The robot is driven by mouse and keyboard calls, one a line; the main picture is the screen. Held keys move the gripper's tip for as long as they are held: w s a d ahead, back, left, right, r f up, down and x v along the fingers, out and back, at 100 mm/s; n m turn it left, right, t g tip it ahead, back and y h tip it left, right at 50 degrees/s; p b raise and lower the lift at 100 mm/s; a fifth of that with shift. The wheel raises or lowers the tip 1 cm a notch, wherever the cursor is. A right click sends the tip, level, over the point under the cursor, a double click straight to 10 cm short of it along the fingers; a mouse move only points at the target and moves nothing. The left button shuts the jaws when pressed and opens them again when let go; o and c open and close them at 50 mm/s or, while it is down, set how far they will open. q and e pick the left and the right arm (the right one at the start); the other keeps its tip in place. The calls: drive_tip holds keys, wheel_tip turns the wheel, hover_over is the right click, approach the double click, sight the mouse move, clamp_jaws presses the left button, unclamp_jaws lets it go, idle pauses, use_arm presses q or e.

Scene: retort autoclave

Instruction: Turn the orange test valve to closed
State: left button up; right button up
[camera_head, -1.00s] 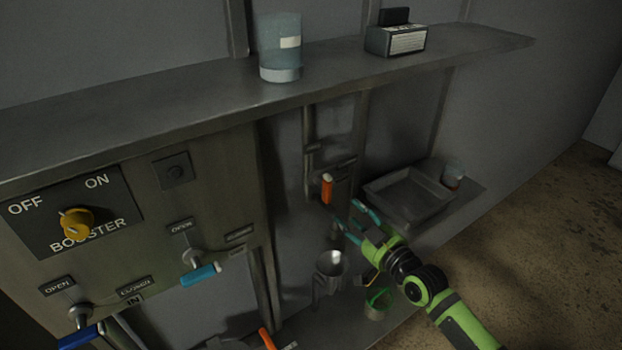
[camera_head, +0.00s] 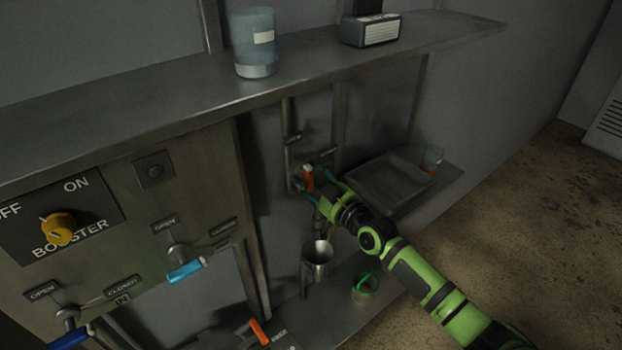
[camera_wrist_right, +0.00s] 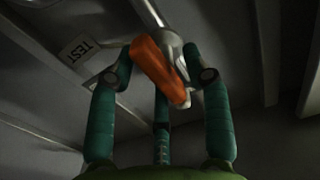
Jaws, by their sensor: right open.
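The orange test valve handle (camera_head: 308,179) is on the wall fitting below the shelf. In the right wrist view the orange handle (camera_wrist_right: 155,68) lies between the fingers of my right gripper (camera_wrist_right: 160,85), and a label reading TEST (camera_wrist_right: 82,50) is beside it. My right gripper (camera_head: 318,184) is open around the handle, its teal fingers on either side. Whether a finger touches the handle is not clear. The handle is partly hidden by the fingers in the head view. My left gripper is not in view.
A metal cup (camera_head: 317,262) is below the valve, and a green-handled container (camera_head: 364,288) stands on the lower ledge. A tray (camera_head: 385,186) and a small jar (camera_head: 432,158) are to the right. The upper shelf (camera_head: 150,95) overhangs. Blue-handled valves (camera_head: 186,271) are at left.

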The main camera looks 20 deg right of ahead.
clamp_jaws()
drive_tip(key=shift+m, duration=0.4)
drive_tip(key=m, duration=0.3)
drive_tip(key=shift+f+m+b, duration=0.2)
drive_tip(key=shift+m+b, duration=0.15)
drive_tip(key=shift+m, duration=0.05)
drive_tip(key=m, duration=0.4)
drive_tip(key=shift+s+a+m, duration=0.1)
drive_tip(key=shift+a+m, duration=0.05)
drive_tip(key=shift+m, duration=0.15)
drive_tip(key=m, duration=0.8)
drive_tip(key=shift+a+m, duration=0.15)
drive_tip(key=shift+m, duration=0.15)
